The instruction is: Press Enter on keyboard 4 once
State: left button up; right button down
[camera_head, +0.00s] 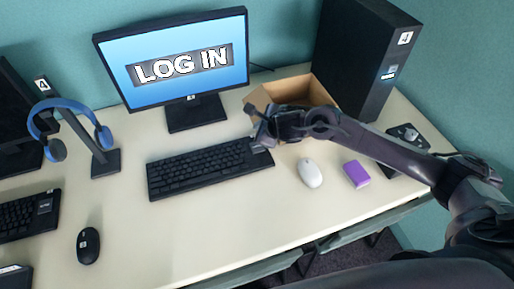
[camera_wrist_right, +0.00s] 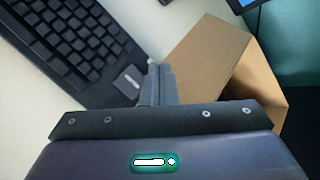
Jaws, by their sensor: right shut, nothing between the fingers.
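A black keyboard (camera_head: 200,168) lies on the cream desk in front of the monitor. A small dark label plate is at its right end; I cannot read its number. My right gripper (camera_head: 264,133) is shut and empty, at the keyboard's right end and partly covering that corner. In the right wrist view the keyboard (camera_wrist_right: 65,45) fills the upper left, and the shut fingertips of my right gripper (camera_wrist_right: 153,68) are beside the label plate (camera_wrist_right: 128,80). I cannot tell whether they touch anything. The Enter key is not clearly distinguishable. My left gripper is not in view.
A monitor (camera_head: 175,65) showing LOG IN stands behind the keyboard. An open cardboard box (camera_head: 318,92) is just behind my right gripper. A white mouse (camera_head: 309,173) and a purple block (camera_head: 356,174) lie to the right. A black tower (camera_head: 360,55) stands behind; blue headphones (camera_head: 70,104) hang left.

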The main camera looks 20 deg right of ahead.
aim_at(259, 149)
notch_tip(259, 149, down, 6)
jog(key=b, duration=0.4)
jog(key=shift+f+b, duration=0.15)
jog(key=shift+b, duration=0.15)
jog(key=shift+f+b, duration=0.3)
dwell(1.0)
jog(key=shift+f+b, duration=0.45)
jog(key=shift+b, duration=0.2)
jog(key=shift+r, duration=0.1)
